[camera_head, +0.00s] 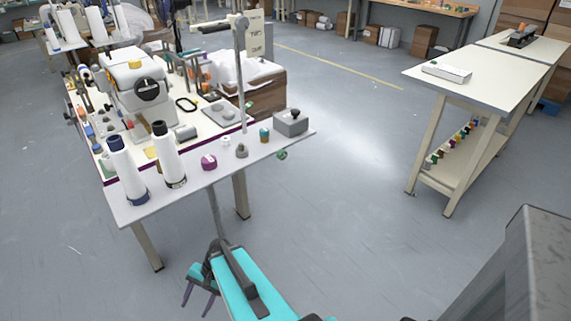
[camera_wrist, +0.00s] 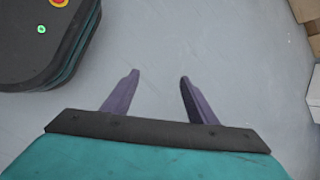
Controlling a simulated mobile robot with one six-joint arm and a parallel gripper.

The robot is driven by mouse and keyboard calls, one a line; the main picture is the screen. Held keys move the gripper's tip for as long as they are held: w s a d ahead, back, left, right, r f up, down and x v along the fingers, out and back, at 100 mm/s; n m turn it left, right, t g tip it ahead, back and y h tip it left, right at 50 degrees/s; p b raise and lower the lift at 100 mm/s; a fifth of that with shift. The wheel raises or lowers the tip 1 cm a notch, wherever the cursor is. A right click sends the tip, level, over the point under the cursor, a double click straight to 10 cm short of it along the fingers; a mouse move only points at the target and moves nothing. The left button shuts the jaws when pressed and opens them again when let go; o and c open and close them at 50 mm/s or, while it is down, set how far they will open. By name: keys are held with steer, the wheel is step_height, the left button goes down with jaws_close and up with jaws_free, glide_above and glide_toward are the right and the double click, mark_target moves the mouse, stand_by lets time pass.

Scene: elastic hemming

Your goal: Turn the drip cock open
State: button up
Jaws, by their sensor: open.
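I cannot tell for sure which part is the drip cock. A small green part (camera_head: 282,154) shows at the front edge of the sewing table, below a grey box with a dark knob (camera_head: 290,123). Its handle position is too small to read. My gripper (camera_head: 198,299) is low in front of the table, well apart from these parts. In the wrist view my gripper (camera_wrist: 158,76) has its two purple fingers spread, with only bare floor between them. No cock shows in the wrist view.
The sewing table (camera_head: 195,181) carries two white thread cones (camera_head: 168,155), a purple spool (camera_head: 208,162), a white sewing machine (camera_head: 135,83) and a tall grey post (camera_head: 240,75). A side table (camera_head: 480,75) stands at right. Floor between the tables is clear.

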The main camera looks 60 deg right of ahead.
steer(key=w+d+r+m+t+b, duration=0.2)
steer(key=w+d+m+t, duration=0.1)
steer(key=d, duration=0.4)
steer(key=w+d+r+m+t+b, duration=0.1)
steer(key=w+d+r+m+t, duration=0.1)
steer(key=d+m, duration=0.35)
steer(key=m+t+h+b, duration=0.95)
steer(key=m+h, duration=0.25)
steer(key=m, duration=0.3)
glide_toward(284, 156)
steer(key=v, duration=0.5)
steer(key=shift+w+f+t, duration=0.15)
steer(key=shift+f+t, duration=0.15)
steer(key=shift+t, duration=0.05)
steer(key=shift+w, duration=0.1)
steer(key=x, duration=1.3)
steer(key=shift+w+d+f, duration=0.1)
steer(key=shift+w+d, duration=0.15)
steer(key=shift+w, duration=0.05)
steer(key=c, duration=1.1)
